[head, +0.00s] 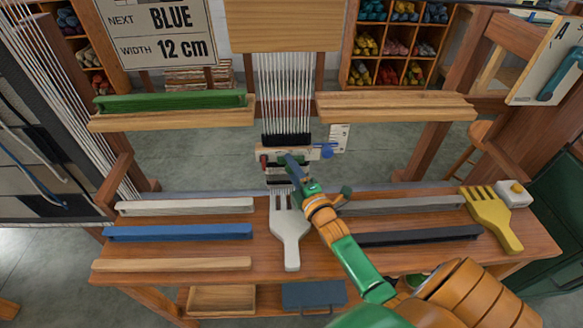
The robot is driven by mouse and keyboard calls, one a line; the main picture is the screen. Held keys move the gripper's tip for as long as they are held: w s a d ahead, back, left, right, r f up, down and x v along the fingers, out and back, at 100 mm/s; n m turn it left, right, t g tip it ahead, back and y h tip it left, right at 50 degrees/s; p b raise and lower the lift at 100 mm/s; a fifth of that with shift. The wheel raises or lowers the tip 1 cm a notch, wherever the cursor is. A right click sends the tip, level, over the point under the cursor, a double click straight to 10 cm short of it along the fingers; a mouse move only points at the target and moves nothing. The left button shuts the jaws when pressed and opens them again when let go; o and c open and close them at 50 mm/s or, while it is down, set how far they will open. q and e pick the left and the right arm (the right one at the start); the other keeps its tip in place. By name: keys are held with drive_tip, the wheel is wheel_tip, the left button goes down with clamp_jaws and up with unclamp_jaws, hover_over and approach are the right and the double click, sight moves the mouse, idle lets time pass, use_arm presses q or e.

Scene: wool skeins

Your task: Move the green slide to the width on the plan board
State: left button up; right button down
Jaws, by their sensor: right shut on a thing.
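The plan board (158,32) at the top left reads NEXT BLUE, WIDTH 12 cm. A small loom with white warp threads (286,90) stands in the middle. A pale crossbar (301,151) below the threads carries a red piece (263,163) at its left and a blue knob (327,152) at its right. My right gripper (289,163) is shut at this bar, between the red piece and the blue knob. A little green shows at its fingertips, where the green slide is mostly hidden. My left gripper is not in view.
A green stick (170,101) lies on the left wooden shelf. A ruled white card (340,137) hangs right of the bar.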

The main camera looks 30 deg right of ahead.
drive_tip(key=shift+s+d+p, duration=0.3)
drive_tip(key=shift+s+d, duration=0.15)
drive_tip(key=shift+d, duration=0.2)
drive_tip(key=shift+s+d, duration=0.1)
drive_tip(key=shift+d, duration=0.1)
drive_tip(key=shift+c, duration=2.3)
unclamp_jaws()
drive_tip(key=s, duration=0.4)
drive_tip(key=s+a, duration=0.1)
drive_tip(key=s, duration=0.2)
drive_tip(key=shift+p, duration=0.35)
